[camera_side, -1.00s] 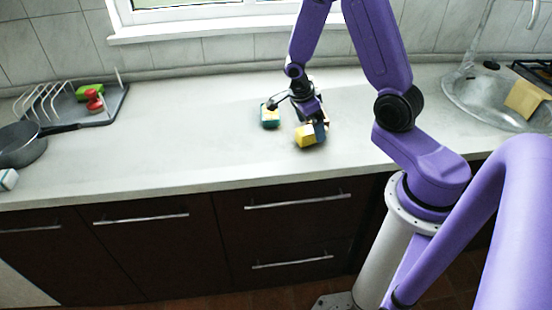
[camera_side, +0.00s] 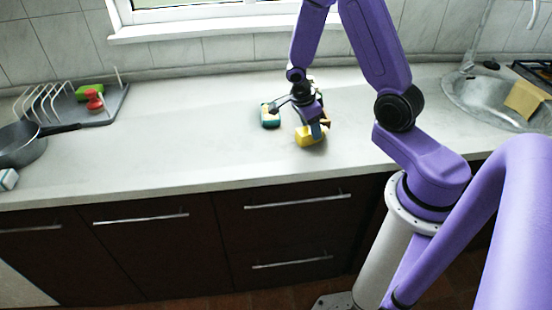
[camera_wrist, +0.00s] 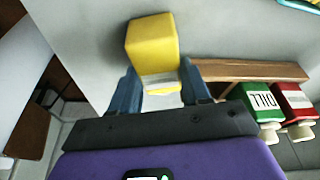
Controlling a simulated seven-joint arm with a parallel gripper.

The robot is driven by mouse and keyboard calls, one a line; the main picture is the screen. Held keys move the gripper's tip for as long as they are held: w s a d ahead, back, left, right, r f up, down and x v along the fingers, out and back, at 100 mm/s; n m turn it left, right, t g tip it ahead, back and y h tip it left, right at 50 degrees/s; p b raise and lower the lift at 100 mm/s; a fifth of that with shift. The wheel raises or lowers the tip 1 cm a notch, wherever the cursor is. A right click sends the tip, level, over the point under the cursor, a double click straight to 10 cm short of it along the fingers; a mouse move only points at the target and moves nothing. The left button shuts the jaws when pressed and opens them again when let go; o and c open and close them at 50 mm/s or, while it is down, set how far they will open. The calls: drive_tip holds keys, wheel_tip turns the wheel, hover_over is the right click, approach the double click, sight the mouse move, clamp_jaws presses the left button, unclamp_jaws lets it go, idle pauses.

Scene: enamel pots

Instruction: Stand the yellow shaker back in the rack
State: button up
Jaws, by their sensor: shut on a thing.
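The yellow shaker (camera_wrist: 152,42) is between the two blue fingers of my gripper (camera_wrist: 160,78) in the wrist view. The fingers are shut on it around a pale band, with its yellow body showing beyond the fingertips. In the side view the yellow shaker (camera_side: 305,138) is low at the counter, under my gripper (camera_side: 316,130); I cannot tell whether it touches the counter. The wooden rack (camera_wrist: 240,70) is to the right of the fingers in the wrist view. It has a green shaker (camera_wrist: 262,98) labelled DILL and a red shaker (camera_wrist: 293,102). My gripper mostly hides the rack in the side view.
A dish rack (camera_side: 105,108) with green and red items and a dark pan (camera_side: 22,146) are at the far left. The sink (camera_side: 490,95) is at the right. The counter between is clear.

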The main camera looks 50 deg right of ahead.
sight(302, 129)
drive_tip(key=shift+r, duration=0.1)
drive_tip(key=shift+c, duration=0.4)
drive_tip(key=shift+r, duration=2.2)
drive_tip(key=shift+n, duration=0.6)
drive_tip(key=r, duration=0.1)
drive_tip(key=w+a+r, duration=0.1)
drive_tip(key=w+r, duration=0.1)
drive_tip(key=shift+a+r, duration=0.15)
drive_tip(key=shift+a, duration=0.25)
drive_tip(key=shift+w+f, duration=0.1)
drive_tip(key=shift+f, duration=3.7)
drive_tip(key=shift+f, duration=0.1)
drive_tip(key=o, duration=1)
